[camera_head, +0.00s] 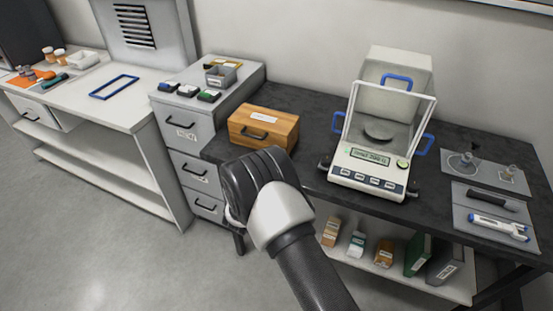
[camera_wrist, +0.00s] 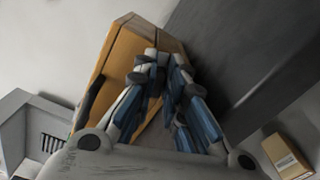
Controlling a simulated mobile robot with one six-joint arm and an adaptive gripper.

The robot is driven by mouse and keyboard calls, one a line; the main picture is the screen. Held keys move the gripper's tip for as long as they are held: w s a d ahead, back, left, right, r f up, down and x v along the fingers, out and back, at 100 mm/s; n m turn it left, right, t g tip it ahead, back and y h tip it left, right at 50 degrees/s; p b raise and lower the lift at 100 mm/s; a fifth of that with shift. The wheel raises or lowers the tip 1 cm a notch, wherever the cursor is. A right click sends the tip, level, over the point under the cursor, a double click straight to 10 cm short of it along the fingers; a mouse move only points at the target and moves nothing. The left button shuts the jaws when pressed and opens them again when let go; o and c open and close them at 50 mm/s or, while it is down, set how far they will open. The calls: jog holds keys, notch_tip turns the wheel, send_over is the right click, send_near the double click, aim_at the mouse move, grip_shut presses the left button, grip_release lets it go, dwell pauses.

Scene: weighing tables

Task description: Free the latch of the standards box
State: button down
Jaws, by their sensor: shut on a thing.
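The standards box (camera_head: 264,127) is a wooden box with a white label on its lid and a dark handle on its front. It stands closed on the dark table. In the wrist view, the box (camera_wrist: 122,60) lies slanted just beyond my fingers, its dark handle (camera_wrist: 92,100) at left. My gripper (camera_wrist: 163,58) has its fingertips drawn together against the box front near the lid seam. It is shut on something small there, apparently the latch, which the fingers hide. In the head view, my gripper (camera_head: 252,170) covers the area in front of the box's lower edge.
A balance (camera_head: 368,165) with blue-handled doors stands right of the box. A grey drawer cabinet (camera_head: 187,125) adjoins it at left, with small trays on top. Glassware and a pipette (camera_head: 498,227) lie at far right. Several small boxes and binders fill the shelf (camera_head: 400,275) below.

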jog(key=c, duration=1.6)
grip_release()
jog(key=shift+c, duration=0.2)
jog(key=shift+s+f, duration=0.1)
jog(key=shift+s+a+f, duration=0.1)
jog(key=shift+s+a, duration=0.05)
jog(key=shift+s, duration=0.3)
jog(key=v, duration=0.7)
jog(key=shift+r, duration=0.35)
jog(key=shift+w, duration=0.1)
